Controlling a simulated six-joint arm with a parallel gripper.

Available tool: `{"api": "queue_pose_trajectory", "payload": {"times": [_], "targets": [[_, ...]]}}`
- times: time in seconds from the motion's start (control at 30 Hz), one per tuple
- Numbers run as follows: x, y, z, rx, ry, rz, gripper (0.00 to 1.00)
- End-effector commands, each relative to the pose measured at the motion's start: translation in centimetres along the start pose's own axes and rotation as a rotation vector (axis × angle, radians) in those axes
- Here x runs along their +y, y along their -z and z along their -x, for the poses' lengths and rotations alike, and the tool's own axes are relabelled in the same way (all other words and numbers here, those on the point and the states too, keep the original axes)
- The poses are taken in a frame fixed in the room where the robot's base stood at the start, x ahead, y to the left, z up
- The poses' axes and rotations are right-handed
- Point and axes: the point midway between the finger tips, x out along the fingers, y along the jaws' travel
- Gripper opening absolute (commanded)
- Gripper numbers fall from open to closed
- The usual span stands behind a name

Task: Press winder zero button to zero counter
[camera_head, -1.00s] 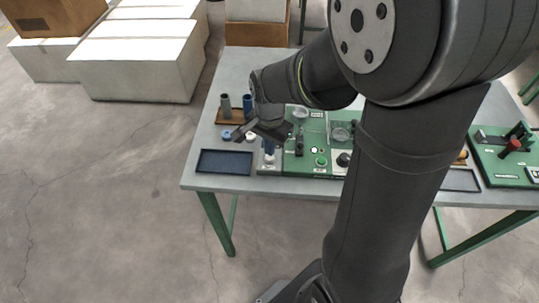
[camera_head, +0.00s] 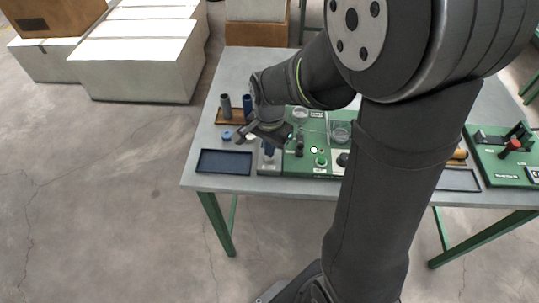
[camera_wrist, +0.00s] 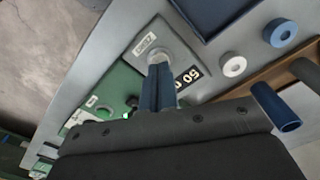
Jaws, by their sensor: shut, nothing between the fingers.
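The grey winder counter box (camera_wrist: 176,42) sits at the left end of the green winder panel; it also shows in the head view (camera_head: 268,168). It has a small white label (camera_wrist: 146,43) and a black counter display (camera_wrist: 190,77) with white digits; "50" is readable and part is hidden by my fingers. A pale round button (camera_wrist: 157,56) lies right at my fingertips and is mostly hidden. My gripper (camera_wrist: 158,72) is shut and empty, its blue fingers pointing down over the button; it also shows in the head view (camera_head: 269,151). I cannot tell whether they touch.
A dark blue tray (camera_head: 224,162) lies left of the box. A wooden rack (camera_head: 232,116) with grey and blue tubes stands behind. Blue (camera_wrist: 281,32) and white (camera_wrist: 233,66) rings lie near. The green panel (camera_head: 318,158) extends right. A second green device (camera_head: 505,160) stands farther right.

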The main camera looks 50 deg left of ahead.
Motion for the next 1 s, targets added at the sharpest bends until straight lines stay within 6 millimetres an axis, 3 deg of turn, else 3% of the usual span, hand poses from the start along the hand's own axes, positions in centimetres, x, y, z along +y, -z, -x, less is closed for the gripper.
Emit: {"api": "queue_pose_trajectory", "payload": {"times": [1.0], "targets": [[0.0, 0.0, -1.0, 0.000, 0.001, 0.000, 0.00]]}}
